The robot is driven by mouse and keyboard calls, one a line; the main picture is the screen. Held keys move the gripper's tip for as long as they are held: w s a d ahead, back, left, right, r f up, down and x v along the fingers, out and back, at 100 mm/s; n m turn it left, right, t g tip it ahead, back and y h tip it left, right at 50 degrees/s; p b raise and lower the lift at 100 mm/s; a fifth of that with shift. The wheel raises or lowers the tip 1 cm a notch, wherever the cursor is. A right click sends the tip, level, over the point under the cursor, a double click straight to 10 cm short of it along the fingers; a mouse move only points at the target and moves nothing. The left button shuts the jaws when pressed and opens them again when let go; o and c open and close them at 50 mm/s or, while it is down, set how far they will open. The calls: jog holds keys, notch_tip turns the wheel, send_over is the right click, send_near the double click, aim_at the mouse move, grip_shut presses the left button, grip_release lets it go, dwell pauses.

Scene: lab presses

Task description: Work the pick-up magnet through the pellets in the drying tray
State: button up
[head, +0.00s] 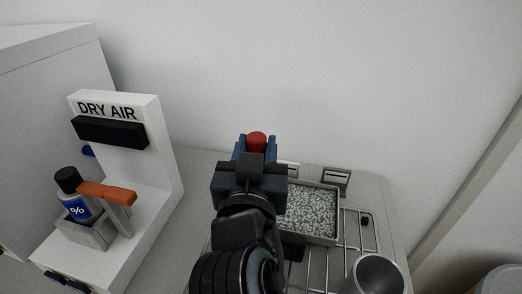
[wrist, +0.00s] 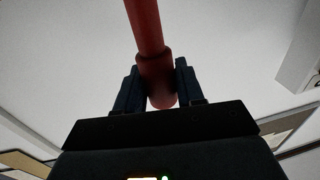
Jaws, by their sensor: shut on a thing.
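My gripper (head: 257,148) is shut on a red rod-like handle (head: 257,138), which I take to be the pick-up magnet. In the wrist view the red handle (wrist: 147,35) stands between the two dark blue fingers of my gripper (wrist: 160,88). The magnet's working end cannot be made out. The drying tray (head: 338,213) is a shallow metal tray full of grey-white pellets (head: 308,210). It lies to the right of my gripper in the head view, and my arm hides its left part. I cannot tell whether the magnet touches the pellets.
A wire rack (head: 350,247) lies under and around the tray. A metal cup (head: 377,275) stands at the front right. Small label holders (head: 336,180) are behind the tray. On the left stands a white DRY AIR unit (head: 160,130) with a bottle (head: 72,195) and an orange lever (head: 106,193).

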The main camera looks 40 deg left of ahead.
jog(key=shift+d, duration=0.1)
jog(key=w+d+p, duration=0.2)
jog(key=d+p, duration=0.4)
jog(key=d, duration=0.5)
jog(key=shift+d+p, duration=0.25)
jog(key=shift+p, duration=0.15)
jog(key=shift+a, duration=0.1)
jog(key=s+a+b, duration=0.5)
jog(key=a, duration=0.4)
jog(key=shift+s+a, duration=0.25)
